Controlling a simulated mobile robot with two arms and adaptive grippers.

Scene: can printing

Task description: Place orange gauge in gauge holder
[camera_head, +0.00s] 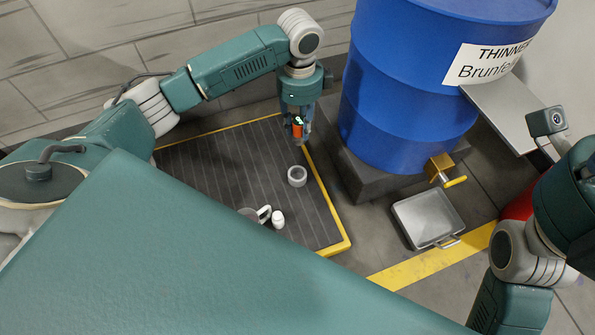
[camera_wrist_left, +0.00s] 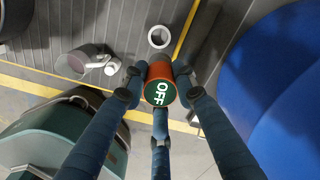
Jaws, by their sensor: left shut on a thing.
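The orange gauge (camera_head: 297,131) is held in my left gripper (camera_head: 301,122), above the far part of the dark ribbed mat. In the left wrist view my left gripper's (camera_wrist_left: 158,95) fingers close around the gauge (camera_wrist_left: 160,90), whose green face reads "OFF". A small light grey ring-shaped cup (camera_head: 297,176), which looks like the gauge holder, stands on the mat, apart from and below the gauge. Its open round top also shows in the left wrist view (camera_wrist_left: 158,37), and I see nothing in it. My right arm enters at the right; its fingers are not visible.
The mat (camera_head: 225,165) has a yellow border. A large blue drum (camera_head: 405,85) with a brass tap (camera_head: 440,168) rises at the right, above a metal tray (camera_head: 425,216).

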